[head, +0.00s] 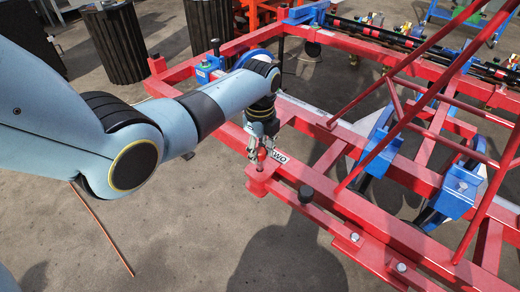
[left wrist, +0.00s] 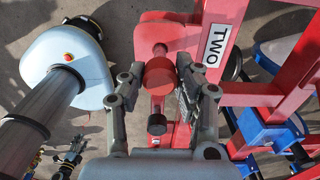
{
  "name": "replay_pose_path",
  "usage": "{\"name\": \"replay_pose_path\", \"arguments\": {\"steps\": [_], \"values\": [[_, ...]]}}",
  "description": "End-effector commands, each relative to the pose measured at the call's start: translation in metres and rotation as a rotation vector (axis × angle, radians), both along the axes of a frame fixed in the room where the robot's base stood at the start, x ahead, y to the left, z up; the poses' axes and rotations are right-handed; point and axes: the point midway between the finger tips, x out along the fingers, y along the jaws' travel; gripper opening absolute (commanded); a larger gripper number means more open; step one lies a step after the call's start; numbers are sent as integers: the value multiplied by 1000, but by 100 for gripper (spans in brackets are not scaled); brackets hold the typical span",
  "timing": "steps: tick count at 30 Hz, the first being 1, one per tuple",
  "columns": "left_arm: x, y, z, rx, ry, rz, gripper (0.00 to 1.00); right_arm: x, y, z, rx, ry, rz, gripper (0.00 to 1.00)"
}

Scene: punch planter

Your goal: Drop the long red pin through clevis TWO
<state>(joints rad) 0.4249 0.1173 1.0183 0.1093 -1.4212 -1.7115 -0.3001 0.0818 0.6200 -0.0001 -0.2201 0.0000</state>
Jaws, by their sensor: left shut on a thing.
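My left gripper (head: 260,152) is shut on the red pin (head: 261,156), whose round head also shows between the fingers in the left wrist view (left wrist: 160,77). The gripper points down over the red clevis (head: 261,180) beside the white TWO label (head: 279,158). The clevis plate also shows in the left wrist view (left wrist: 165,34), partly behind the pin. The pin's lower end is hidden, so I cannot tell whether it is in the hole. What looks like my right gripper (left wrist: 72,152) is small at the lower left of the wrist view; its jaws are unclear.
The red frame (head: 340,222) runs along the right with slanting bars above it. A black knob (head: 306,194) stands on it near the clevis. Blue brackets (head: 455,192) sit farther right. Dark ribbed bins (head: 116,42) stand at the back left.

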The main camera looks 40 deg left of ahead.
Motion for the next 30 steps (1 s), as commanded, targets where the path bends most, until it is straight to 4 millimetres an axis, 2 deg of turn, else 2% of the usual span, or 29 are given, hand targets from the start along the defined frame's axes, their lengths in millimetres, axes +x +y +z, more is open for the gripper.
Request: {"name": "replay_pose_path", "arguments": {"steps": [30], "values": [[0,0,-26,0,-1,0,0,-3,3,-19,4,6,-1,60]]}}
